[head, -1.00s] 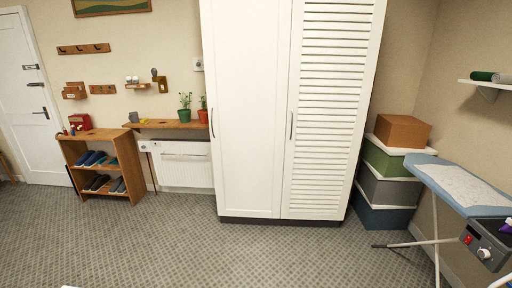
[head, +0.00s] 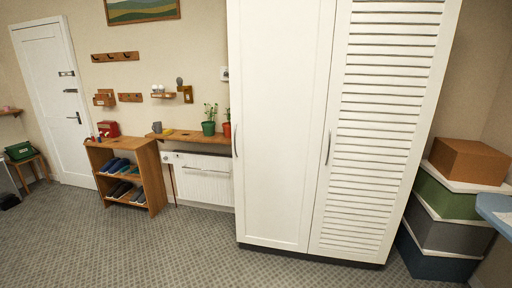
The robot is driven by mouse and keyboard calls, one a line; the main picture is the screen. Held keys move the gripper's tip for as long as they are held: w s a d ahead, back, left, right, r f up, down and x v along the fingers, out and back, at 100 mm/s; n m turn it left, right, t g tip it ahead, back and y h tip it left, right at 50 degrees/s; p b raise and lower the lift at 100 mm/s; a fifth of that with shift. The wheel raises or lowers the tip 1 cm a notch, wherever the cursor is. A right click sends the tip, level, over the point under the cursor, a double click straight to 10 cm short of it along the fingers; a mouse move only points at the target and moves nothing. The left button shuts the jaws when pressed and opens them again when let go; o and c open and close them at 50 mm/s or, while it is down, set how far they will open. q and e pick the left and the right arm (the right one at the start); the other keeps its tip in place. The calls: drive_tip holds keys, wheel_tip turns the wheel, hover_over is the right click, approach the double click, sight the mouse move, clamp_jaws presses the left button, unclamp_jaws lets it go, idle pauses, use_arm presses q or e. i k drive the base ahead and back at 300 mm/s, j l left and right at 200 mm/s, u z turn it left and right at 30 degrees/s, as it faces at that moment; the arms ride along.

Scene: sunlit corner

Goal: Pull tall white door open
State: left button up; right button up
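A tall white wardrobe stands in the middle and right of the head view. Its left door (head: 280,120) is plain, with a thin upright handle (head: 235,145) near its left edge. Its right door (head: 375,130) is louvered, with a handle (head: 328,148) near its left edge. Both wardrobe doors look shut. A white room door (head: 52,100) with a dark lever handle (head: 74,118) is in the wall at the far left and also looks shut. Neither of my grippers is in view.
A wooden shoe shelf (head: 151,148) and a white radiator (head: 205,178) under a plant shelf stand left of the wardrobe. Stacked boxes (head: 445,232) and an ironing board's edge (head: 497,210) are at the right. The carpet (head: 150,245) in front is clear.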

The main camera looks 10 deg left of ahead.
sight(280, 51)
drive_tip(key=i, duration=1.55)
drive_tip(key=i+l, duration=0.1)
drive_tip(key=i, duration=0.2)
drive_tip(key=i+l+u, duration=0.15)
drive_tip(key=i, duration=0.2)
drive_tip(key=j, duration=0.05)
